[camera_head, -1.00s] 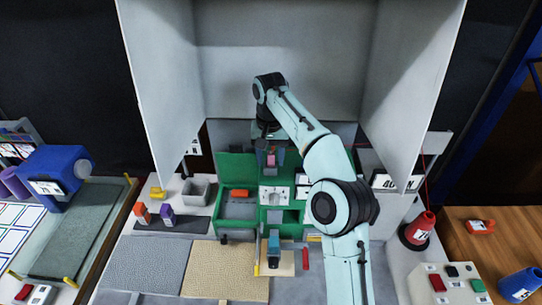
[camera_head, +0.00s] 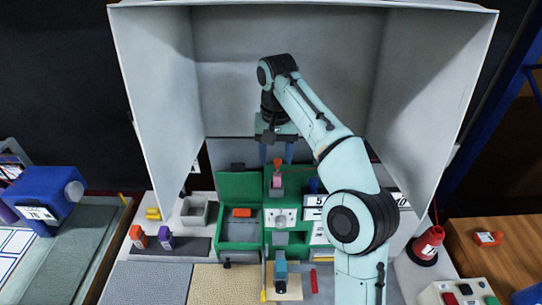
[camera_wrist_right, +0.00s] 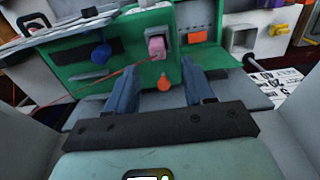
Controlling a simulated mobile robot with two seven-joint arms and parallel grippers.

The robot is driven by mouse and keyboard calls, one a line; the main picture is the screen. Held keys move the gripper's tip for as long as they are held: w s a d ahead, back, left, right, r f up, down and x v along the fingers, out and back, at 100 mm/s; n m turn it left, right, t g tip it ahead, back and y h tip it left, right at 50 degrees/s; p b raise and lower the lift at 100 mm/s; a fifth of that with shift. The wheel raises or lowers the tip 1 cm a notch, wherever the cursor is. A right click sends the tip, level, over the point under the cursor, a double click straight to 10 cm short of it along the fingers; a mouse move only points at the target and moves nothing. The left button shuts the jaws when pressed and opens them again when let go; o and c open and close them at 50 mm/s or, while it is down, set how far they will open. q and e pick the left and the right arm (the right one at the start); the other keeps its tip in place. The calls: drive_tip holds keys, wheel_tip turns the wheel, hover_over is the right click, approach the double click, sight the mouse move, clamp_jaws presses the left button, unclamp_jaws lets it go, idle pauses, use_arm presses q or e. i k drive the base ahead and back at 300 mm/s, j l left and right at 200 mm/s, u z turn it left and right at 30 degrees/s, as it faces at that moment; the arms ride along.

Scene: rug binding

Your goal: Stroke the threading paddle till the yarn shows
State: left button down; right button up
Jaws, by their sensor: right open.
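A green binding machine (camera_head: 227,187) stands in the middle of the bench, under the hood. An orange-red drop-shaped tab, seemingly the threading paddle (camera_head: 278,163), sits at its top behind a pink block (camera_head: 277,181). My right gripper (camera_head: 277,157) points down over it, open and empty, with blue fingers apart. In the right wrist view the paddle (camera_wrist_right: 165,83) shows between the open fingers (camera_wrist_right: 160,70), and the pink block (camera_wrist_right: 156,47) lies just beyond. Contact between fingers and paddle cannot be told. A thin red yarn (camera_wrist_right: 95,82) runs from the left toward the pink block. My left gripper is out of view.
Grey hood walls (camera_head: 160,90) rise on both sides of the arm. A red cone (camera_head: 428,243) stands at the right, a button box (camera_head: 460,293) below it. Orange and purple blocks (camera_head: 165,238) sit on a dark strip at left. Rug pieces (camera_head: 220,283) lie in front.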

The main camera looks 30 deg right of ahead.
sight(237, 212)
drive_tip(key=k, duration=1.5)
